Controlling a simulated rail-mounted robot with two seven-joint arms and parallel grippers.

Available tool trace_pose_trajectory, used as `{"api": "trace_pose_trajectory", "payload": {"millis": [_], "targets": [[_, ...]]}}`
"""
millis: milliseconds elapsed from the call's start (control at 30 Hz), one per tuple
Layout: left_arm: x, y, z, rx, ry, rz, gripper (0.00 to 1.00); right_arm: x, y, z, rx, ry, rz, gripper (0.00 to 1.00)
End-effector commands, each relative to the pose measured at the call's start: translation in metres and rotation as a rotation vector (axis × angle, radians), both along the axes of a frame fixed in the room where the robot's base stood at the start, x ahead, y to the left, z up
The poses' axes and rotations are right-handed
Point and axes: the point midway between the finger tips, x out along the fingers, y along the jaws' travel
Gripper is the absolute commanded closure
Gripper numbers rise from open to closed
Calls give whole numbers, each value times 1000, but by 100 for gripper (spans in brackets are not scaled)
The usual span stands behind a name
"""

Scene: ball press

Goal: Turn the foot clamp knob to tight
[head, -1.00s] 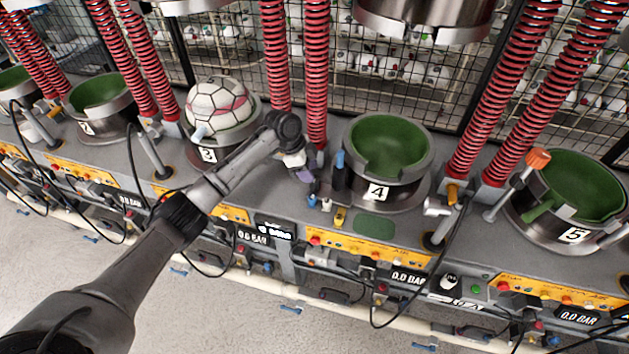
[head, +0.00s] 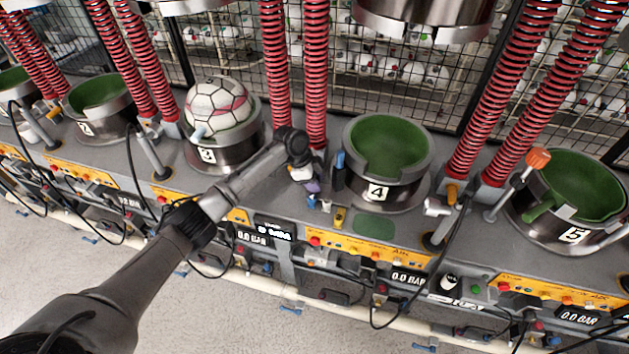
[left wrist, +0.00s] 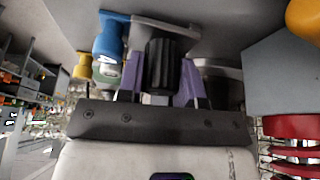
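A black ribbed knob (left wrist: 160,66), which I take to be the foot clamp knob, stands between the two purple fingers of my left gripper (left wrist: 160,88) in the left wrist view. A small gap shows beside the left finger, and the right finger is close to the knob; I cannot see contact. In the head view my left gripper (head: 312,187) is low over the grey bench, left of the press cup marked 4 (head: 386,150). I cannot make out the knob clearly there. My right gripper is not in view.
A black post with a blue top (head: 339,170) stands right of the gripper. Small blue, white and yellow items (head: 340,217) are close by at the bench front. Red springs (head: 316,75) rise behind. Cup 3 (head: 222,150) holds a ball (head: 217,105).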

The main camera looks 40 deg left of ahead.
Motion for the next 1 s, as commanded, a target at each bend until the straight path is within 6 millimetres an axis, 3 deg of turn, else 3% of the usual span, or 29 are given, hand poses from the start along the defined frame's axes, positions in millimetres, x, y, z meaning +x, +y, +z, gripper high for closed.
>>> {"api": "trace_pose_trajectory", "payload": {"millis": [200, 500, 767, 800, 900, 1000], "targets": [[0, 0, 0, 0, 0, 0, 90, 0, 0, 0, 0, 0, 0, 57], [0, 0, 1, -1, 1, -125, 90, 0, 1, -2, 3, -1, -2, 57], [0, 0, 1, -1, 0, -134, 90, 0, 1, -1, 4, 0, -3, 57], [0, 0, 1, -1, 0, -134, 66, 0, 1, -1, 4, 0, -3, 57], [0, 0, 1, -1, 0, -134, 56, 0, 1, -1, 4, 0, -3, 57], [0, 0, 1, -1, 0, -133, 56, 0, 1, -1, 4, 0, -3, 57]]}}
